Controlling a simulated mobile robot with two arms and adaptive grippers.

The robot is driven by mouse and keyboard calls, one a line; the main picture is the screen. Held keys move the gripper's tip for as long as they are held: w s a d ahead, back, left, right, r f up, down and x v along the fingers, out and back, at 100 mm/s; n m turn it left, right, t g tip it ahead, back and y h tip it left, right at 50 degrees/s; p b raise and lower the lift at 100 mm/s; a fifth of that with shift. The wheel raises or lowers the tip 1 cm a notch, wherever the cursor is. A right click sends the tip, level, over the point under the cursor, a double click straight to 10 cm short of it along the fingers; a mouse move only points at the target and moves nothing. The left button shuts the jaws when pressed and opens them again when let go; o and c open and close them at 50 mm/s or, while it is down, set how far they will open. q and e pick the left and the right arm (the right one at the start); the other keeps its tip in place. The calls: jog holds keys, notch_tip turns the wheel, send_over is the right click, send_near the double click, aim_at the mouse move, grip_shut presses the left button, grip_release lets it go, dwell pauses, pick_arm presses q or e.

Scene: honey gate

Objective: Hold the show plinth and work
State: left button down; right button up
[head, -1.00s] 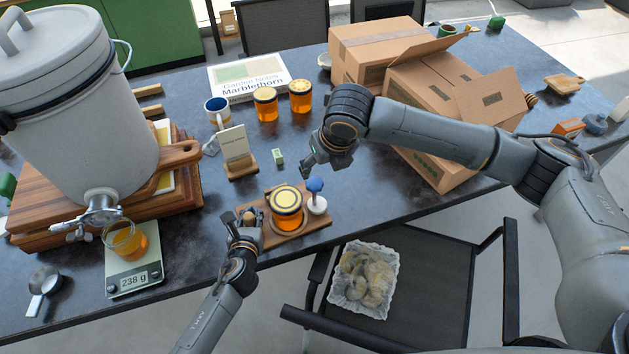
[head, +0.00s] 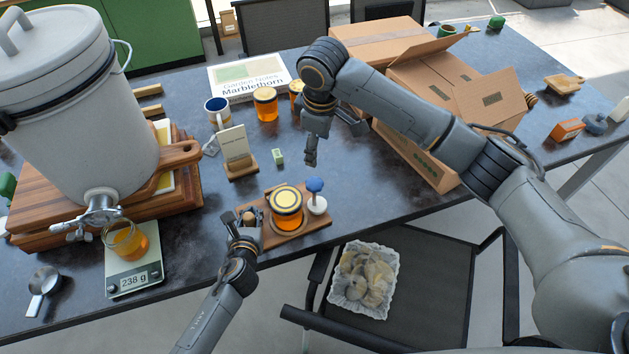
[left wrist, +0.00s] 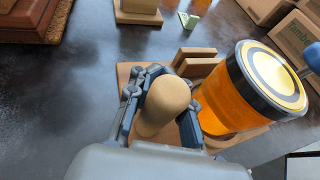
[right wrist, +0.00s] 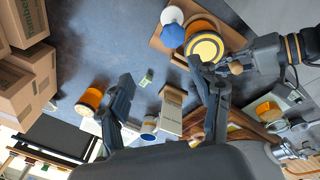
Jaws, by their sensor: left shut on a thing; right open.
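The show plinth (head: 318,224), a small wooden board, lies near the table's front edge and carries a honey jar (head: 287,202) with a yellow-and-black lid. A blue-topped, white-based tool (head: 315,187) stands at its right end. My left gripper (head: 247,219) is shut on the plinth's round wooden knob (left wrist: 165,100) at its left end; the knob sits between the fingers in the left wrist view. My right gripper (head: 334,143) is open and empty above the table, behind and right of the plinth. It also shows in the right wrist view (right wrist: 160,85).
Cardboard boxes (head: 412,150) are right. A bucket (head: 65,115) and scale (head: 135,276) are left. A chair (head: 425,270) stands in front.

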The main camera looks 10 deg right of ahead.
aim_at(314, 181)
jog(key=shift+s+a+f+m+g, duration=0.15)
jog(key=shift+f+m+g, duration=0.15)
jog(key=shift+f+m, duration=1.75)
jog(key=shift+w+a+f+m+g, duration=0.1)
jog(key=shift+f+m+g, duration=0.2)
jog(key=shift+f+m, duration=1.7)
jog(key=shift+s+a+f+m+g, duration=0.15)
jog(key=shift+f+m+g, duration=0.15)
jog(key=shift+f+m, duration=1.75)
jog(key=shift+r+m, duration=0.3)
jog(key=shift+r, duration=0.05)
